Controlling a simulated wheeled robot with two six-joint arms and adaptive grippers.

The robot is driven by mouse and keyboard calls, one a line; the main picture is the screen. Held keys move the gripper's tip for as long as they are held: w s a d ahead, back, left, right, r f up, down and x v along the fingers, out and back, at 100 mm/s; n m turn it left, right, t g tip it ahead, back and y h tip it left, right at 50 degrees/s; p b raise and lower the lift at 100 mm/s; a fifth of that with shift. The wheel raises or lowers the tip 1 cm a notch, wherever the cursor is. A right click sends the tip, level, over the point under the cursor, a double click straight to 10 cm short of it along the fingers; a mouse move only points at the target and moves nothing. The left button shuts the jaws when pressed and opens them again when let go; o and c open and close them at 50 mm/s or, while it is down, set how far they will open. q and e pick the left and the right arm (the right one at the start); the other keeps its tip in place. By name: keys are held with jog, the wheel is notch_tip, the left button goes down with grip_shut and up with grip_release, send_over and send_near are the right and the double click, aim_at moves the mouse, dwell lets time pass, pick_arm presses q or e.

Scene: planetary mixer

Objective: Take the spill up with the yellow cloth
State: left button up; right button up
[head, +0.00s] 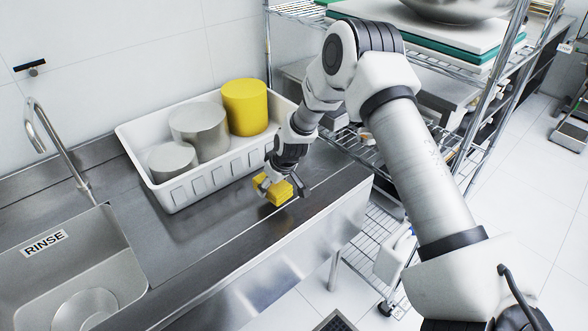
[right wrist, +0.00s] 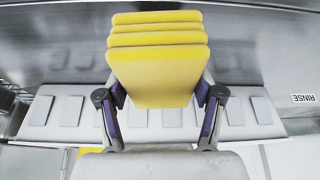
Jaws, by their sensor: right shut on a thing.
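The yellow cloth (head: 277,193) is a thick folded pad with several layers. My right gripper (head: 281,187) is shut on it, just in front of the white tub's right end, over the steel counter (head: 190,245). In the right wrist view the cloth (right wrist: 158,75) sits between the two fingers of the gripper (right wrist: 160,95). I cannot tell whether the cloth touches the counter. No spill can be made out clearly on the steel; reflections and shadows cover it, and the cloth and arm hide part. My left gripper is not in view.
A white tub (head: 195,186) at the wall holds two grey containers (head: 198,128) and a yellow one (head: 245,106). A sink marked RINSE (head: 75,265) with a tap (head: 55,145) is at left. A wire rack (head: 490,100) stands at right. The counter's front strip is clear.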

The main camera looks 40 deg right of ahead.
notch_tip(320, 180, up, 3)
jog(key=shift+s+a+f+p, duration=0.1)
jog(key=shift+a+p, duration=0.05)
jog(key=shift+p, duration=0.6)
jog(key=shift+r, duration=0.25)
